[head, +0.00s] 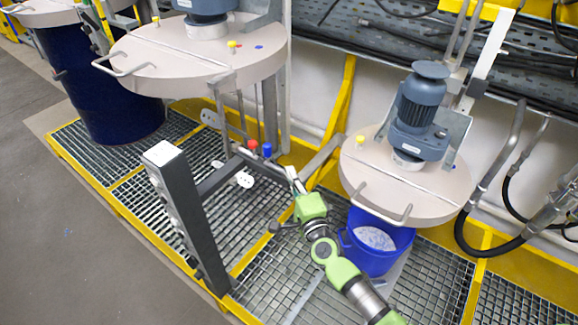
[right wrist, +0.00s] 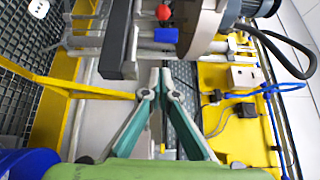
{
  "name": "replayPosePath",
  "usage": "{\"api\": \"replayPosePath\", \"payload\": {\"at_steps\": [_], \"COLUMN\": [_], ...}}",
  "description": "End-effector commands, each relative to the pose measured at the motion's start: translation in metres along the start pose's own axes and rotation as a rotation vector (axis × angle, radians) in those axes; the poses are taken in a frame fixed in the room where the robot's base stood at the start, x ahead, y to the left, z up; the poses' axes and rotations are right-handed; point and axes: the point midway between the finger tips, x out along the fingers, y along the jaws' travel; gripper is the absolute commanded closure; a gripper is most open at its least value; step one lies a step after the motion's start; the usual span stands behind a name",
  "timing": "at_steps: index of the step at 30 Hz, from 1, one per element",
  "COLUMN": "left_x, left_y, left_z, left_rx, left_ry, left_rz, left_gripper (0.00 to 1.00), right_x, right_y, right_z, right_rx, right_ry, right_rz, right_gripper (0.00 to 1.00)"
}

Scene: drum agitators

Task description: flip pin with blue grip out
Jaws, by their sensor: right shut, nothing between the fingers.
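The pin with the blue grip (head: 267,150) stands on the dark horizontal bar, just right of a pin with a red grip (head: 253,145). In the right wrist view the blue grip (right wrist: 167,35) and the red grip (right wrist: 163,12) show at the top, beyond my fingertips. My right gripper (head: 291,175) is below and right of the blue grip in the head view, apart from it. In the right wrist view its fingers (right wrist: 160,72) meet at the tips, with nothing between them. My left gripper is not in view.
A dark post (head: 185,215) stands left of my right arm. A blue bucket (head: 372,258) sits under the right agitator lid (head: 370,185). A larger lid (head: 175,60) overhangs behind the pins. A yellow frame (right wrist: 70,87) and hoses lie nearby. Grating covers the floor.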

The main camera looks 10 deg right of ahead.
Motion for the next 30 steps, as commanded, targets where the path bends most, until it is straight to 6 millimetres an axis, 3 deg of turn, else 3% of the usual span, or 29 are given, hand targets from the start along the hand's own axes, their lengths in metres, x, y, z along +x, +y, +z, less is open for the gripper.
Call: {"api": "replayPosePath", "payload": {"at_steps": [4, 10, 30], "left_x": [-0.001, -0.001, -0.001], "left_y": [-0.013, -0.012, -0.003], "left_z": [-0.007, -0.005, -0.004], "left_rx": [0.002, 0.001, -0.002], "left_ry": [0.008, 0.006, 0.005], "left_rz": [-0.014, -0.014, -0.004], "left_gripper": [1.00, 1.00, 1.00], "right_x": [-0.027, -0.049, -0.056], "right_y": [0.001, 0.001, 0.000], "right_z": [-0.001, -0.001, -0.001], "right_rx": [-0.002, -0.002, -0.003], "right_ry": [0.001, 0.001, 0.001], "right_rz": [0.002, 0.001, 0.001], "right_gripper": [1.00, 1.00, 1.00]}}
